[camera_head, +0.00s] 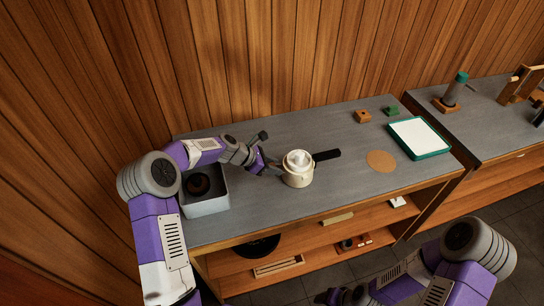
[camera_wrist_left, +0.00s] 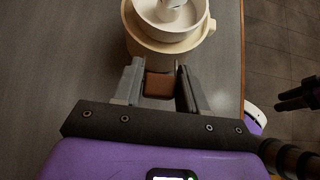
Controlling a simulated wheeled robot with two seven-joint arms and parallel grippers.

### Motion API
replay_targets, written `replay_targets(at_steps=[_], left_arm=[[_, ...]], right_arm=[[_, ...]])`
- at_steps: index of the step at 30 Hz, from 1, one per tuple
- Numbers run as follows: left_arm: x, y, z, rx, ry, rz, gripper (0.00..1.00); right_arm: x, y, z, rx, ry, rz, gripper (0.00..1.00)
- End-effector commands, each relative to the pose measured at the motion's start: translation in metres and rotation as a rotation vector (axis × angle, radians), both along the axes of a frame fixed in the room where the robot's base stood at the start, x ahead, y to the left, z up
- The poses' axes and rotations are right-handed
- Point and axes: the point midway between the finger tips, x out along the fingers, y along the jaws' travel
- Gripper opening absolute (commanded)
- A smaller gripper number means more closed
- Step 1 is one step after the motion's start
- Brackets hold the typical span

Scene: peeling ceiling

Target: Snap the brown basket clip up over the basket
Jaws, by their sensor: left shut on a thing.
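The basket (camera_head: 298,178) is a round cream vessel standing on the grey counter, with a black handle (camera_head: 327,155) pointing right. A white inner part sits in its top. In the left wrist view the basket (camera_wrist_left: 140,42) is at the top, partly cut off. The brown basket clip (camera_wrist_left: 158,85) is a small block at the basket's near side, between my left fingers. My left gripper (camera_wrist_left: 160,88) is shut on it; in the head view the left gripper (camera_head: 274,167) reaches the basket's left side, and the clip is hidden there. My right gripper (camera_head: 335,296) is low, away from the counter; its jaws are unclear.
A grey open box (camera_head: 207,206) with a dark round thing inside stands left, under my left arm. A brown disc (camera_head: 381,161), a green-rimmed white tray (camera_head: 419,138) and small brown (camera_head: 363,116) and green (camera_head: 391,111) blocks lie right. The counter in front of the basket is bare.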

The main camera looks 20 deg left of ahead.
Motion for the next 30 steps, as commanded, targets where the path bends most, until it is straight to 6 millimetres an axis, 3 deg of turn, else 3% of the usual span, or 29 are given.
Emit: replay_targets(at_steps=[1, 3, 18, 24, 30], left_arm=[[0.001, -0.003, 0.009, 0.024, 0.017, -0.004, 0.11], [0.002, -0.003, 0.011, 0.057, 0.037, -0.003, 0.11], [0.008, -0.014, 0.019, 0.313, 0.206, -0.006, 0.11], [0.013, -0.020, 0.020, 0.444, 0.290, -0.005, 0.11], [0.017, -0.025, 0.018, 0.575, 0.380, -0.003, 0.11]], right_arm=[[0.000, 0.000, 0.019, 0.000, 0.000, 0.000, 0.60], [0.000, 0.000, 0.032, 0.000, 0.000, 0.000, 0.60], [0.000, 0.000, 0.114, 0.000, 0.000, 0.000, 0.60], [0.000, 0.000, 0.134, 0.000, 0.000, 0.000, 0.60], [0.000, 0.000, 0.135, 0.000, 0.000, 0.000, 0.60]])
